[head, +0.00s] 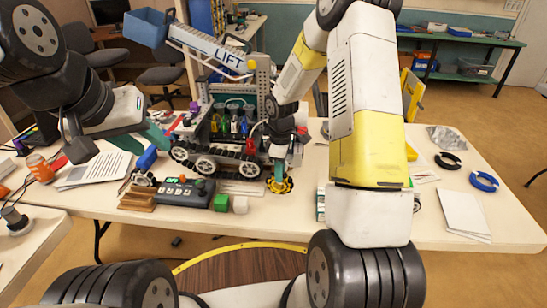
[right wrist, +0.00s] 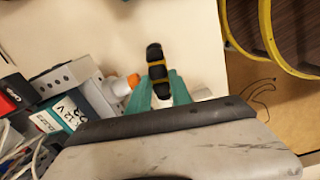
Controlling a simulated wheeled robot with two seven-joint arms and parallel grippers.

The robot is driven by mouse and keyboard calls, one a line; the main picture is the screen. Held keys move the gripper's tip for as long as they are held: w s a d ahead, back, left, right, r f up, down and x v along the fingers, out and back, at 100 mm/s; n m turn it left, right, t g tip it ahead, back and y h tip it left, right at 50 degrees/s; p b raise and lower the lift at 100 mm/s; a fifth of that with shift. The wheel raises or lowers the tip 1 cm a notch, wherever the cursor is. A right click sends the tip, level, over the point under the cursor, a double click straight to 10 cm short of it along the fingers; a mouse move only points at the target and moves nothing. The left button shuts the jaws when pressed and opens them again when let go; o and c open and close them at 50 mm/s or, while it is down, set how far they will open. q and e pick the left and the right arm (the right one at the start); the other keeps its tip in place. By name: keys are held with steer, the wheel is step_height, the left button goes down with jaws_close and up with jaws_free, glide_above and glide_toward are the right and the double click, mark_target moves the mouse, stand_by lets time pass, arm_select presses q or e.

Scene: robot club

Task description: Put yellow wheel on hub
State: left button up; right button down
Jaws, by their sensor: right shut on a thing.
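The yellow wheel (head: 281,185), with dark rollers around its rim, is at the front of the table's middle, right of the tracked robot. My right gripper (head: 279,165) is shut on it from above. In the right wrist view the wheel (right wrist: 156,67) sits edge-on between the teal fingertips (right wrist: 161,86). A pale cylinder with an orange tip (right wrist: 132,80) is just left of the fingers there, apart from the wheel; I cannot tell whether it is the hub. My left gripper (head: 155,138) is over the table's left part, its teal fingers seen from the side, their gap unclear.
The tracked robot (head: 205,164) with its LIFT arm stands behind. Papers (head: 463,215) and a blue ring (head: 484,181) lie at right.

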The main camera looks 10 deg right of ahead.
steer(key=shift+w+f+n, duration=0.2)
steer(key=shift+w+n, duration=0.15)
steer(key=shift+n, duration=0.45)
steer(key=shift+w+d, duration=0.1)
steer(key=shift+w, duration=0.35)
steer(key=shift+w+d, duration=0.25)
steer(key=shift+w, duration=0.55)
steer(key=shift+w+d, duration=0.2)
steer(key=shift+w, duration=0.55)
steer(key=shift+w+d, duration=0.25)
steer(key=shift+w, duration=0.55)
stand_by(1.7)
steer(key=shift+w+d+r, duration=0.15)
steer(key=shift+w+d, duration=0.05)
steer(key=shift+w, duration=0.3)
stand_by(0.4)
steer(key=shift+w+d, duration=0.3)
stand_by(0.3)
steer(key=c, duration=1.1)
jaws_free()
steer(key=shift+w+r, duration=0.25)
steer(key=shift+r, duration=1.5)
steer(key=shift+s+a+r, duration=0.15)
steer(key=shift+r, duration=0.7)
steer(key=shift+s+a+r, duration=0.1)
steer(key=shift+r, duration=0.7)
